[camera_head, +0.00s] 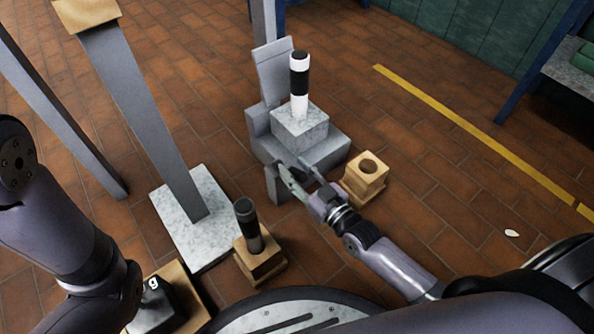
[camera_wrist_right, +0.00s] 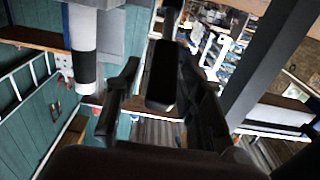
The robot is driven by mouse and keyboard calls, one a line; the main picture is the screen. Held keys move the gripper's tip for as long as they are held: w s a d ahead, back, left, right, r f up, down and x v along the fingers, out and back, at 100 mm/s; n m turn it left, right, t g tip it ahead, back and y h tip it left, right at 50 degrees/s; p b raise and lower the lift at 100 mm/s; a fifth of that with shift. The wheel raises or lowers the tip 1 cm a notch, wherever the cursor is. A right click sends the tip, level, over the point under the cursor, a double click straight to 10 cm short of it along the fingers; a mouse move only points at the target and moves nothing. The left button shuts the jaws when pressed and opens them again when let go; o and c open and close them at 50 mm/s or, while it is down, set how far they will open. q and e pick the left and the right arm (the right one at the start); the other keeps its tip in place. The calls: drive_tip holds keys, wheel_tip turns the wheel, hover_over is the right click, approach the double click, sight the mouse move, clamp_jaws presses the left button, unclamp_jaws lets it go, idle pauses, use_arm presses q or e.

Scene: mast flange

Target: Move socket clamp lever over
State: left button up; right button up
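A grey stepped socket stand (camera_head: 325,150) stands on the floor in the middle of the head view. A speckled block (camera_head: 300,127) on it holds an upright black-and-white post (camera_head: 299,88), which also shows in the right wrist view (camera_wrist_right: 84,45). My right gripper (camera_head: 300,177) is at the stand's front side, beside a short grey upright piece (camera_head: 273,186). In the right wrist view its fingers (camera_wrist_right: 160,112) are apart, with a dark bar end (camera_wrist_right: 162,75), possibly the clamp lever, between them; contact cannot be told. My left arm shows at left; its gripper does not.
A wooden block with a hole (camera_head: 366,175) stands close right of my right gripper. A dark post in a wooden base (camera_head: 261,262) stands in front. A grey column on a marbled base (camera_head: 200,240) is left.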

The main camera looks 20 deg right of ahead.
clamp_jaws()
idle(0.6)
